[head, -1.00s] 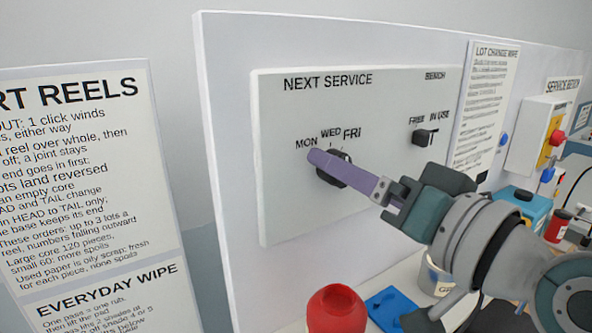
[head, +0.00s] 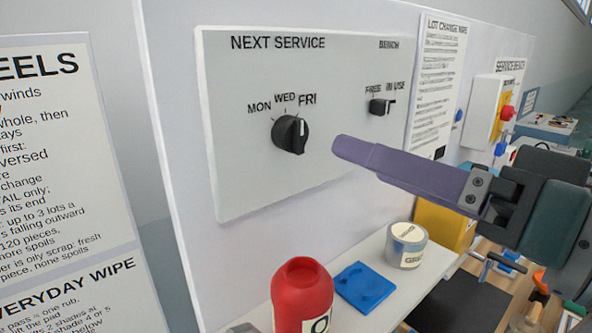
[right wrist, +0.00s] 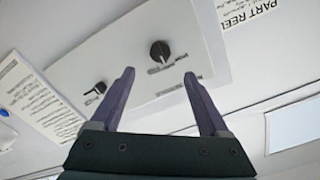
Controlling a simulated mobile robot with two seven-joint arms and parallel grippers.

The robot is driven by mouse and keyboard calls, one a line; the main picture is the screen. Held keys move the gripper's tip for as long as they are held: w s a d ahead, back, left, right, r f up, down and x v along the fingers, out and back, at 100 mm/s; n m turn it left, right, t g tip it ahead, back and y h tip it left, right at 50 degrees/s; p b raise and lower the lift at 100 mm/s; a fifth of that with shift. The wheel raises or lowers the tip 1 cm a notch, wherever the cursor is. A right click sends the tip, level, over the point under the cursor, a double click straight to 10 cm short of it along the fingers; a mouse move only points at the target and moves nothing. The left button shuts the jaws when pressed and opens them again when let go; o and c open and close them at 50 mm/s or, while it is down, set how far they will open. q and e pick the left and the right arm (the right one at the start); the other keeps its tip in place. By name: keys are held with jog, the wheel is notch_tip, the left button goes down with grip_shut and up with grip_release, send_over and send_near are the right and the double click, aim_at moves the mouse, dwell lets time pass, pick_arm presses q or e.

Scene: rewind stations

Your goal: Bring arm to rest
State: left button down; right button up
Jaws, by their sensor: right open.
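My right gripper (head: 352,150) comes in from the right in the head view, with purple fingers pointing at the panel. It is open and empty, clear of the black service knob (head: 290,134). The knob's pointer is up toward FRI on the NEXT SERVICE panel (head: 240,185). In the right wrist view, the two purple fingers (right wrist: 158,75) stand apart, with the knob (right wrist: 160,51) seen between them and nothing held. The smaller BENCH switch (head: 379,106) sits to the right on the same panel. My left gripper is not in view.
A red bottle (head: 302,295), a blue pad (head: 364,286) and a grey tin (head: 407,246) stand on the white shelf (head: 385,300) below the panel. A yellow and white box with a red button (head: 507,112) is further right. Text sheets hang at left.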

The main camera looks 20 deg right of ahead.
dwell(0.3)
jog(key=s+a+f+n+g+h, duration=0.25)
jog(key=s+f+g, duration=0.3)
jog(key=f, duration=0.45)
jog(key=s+d+f+n+g+h, duration=0.2)
jog(key=s+d+f+g+h, duration=0.15)
jog(key=s+f+g, duration=0.55)
notch_tip(320, 180, up, 15)
jog(key=s+t+p, duration=0.1)
jog(key=p, duration=1.3)
jog(key=shift+s+d+r, duration=0.15)
jog(key=shift+s+d, duration=0.05)
jog(key=shift+s, duration=0.2)
